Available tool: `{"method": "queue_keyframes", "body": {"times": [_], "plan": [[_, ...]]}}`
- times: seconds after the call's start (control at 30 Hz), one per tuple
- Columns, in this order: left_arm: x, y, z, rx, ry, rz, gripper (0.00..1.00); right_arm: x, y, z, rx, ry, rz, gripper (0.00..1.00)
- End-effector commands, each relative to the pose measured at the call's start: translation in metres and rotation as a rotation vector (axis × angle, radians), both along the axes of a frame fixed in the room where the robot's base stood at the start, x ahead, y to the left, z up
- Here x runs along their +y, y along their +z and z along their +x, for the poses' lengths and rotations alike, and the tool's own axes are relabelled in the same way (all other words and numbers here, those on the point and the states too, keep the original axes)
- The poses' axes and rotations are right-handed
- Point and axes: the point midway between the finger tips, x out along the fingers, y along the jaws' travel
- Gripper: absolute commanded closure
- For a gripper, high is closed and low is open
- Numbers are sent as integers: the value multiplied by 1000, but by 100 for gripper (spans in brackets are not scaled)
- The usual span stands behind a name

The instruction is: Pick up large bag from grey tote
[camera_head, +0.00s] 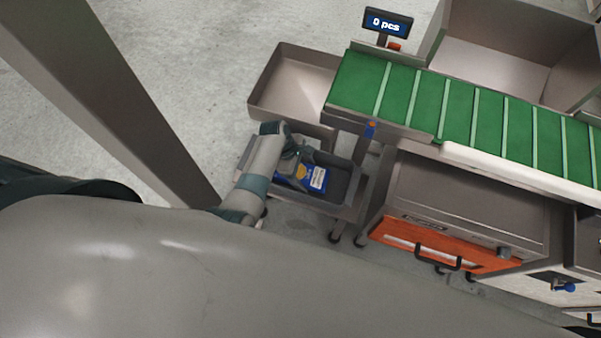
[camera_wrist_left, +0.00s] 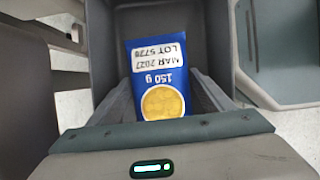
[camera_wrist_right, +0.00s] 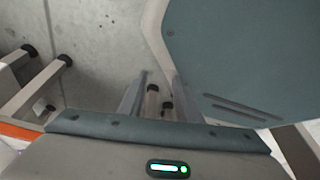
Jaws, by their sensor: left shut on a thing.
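The blue bag (camera_head: 317,178) with a white label lies inside the grey tote (camera_head: 345,193) in the head view. In the left wrist view, the bag (camera_wrist_left: 160,70) shows "150 g", a date and lot label and a yellow round picture. My left gripper (camera_head: 292,160) reaches down into the tote and is shut on the bag; its fingers (camera_wrist_left: 163,95) lie on both sides of it. The bag's lower end is hidden by my gripper. My right gripper (camera_wrist_right: 160,80) is open with nothing between its fingers, over the floor, and is outside the head view.
The tote sits on a low wheeled stand. A metal tray (camera_head: 290,85) stands behind it. An orange-fronted cabinet (camera_head: 440,245) stands below. A steel post (camera_head: 115,95) rises at left.

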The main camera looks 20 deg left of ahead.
Motion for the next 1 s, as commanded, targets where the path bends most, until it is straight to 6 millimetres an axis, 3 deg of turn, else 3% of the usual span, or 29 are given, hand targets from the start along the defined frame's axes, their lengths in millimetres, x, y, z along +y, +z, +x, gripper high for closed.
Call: {"method": "queue_keyframes", "body": {"times": [0.33, 0.73, 1.0], "plan": [[0, 15, 1, -2, 0, 0, 52, -1, 1, -6, 13, 0, -3, 69], [-1, 73, 1, -4, 0, -1, 52, -10, -3, -43, 85, -2, -19, 69], [0, 98, 0, -1, 0, 0, 52, -14, -4, -46, 97, -3, -25, 69]]}}
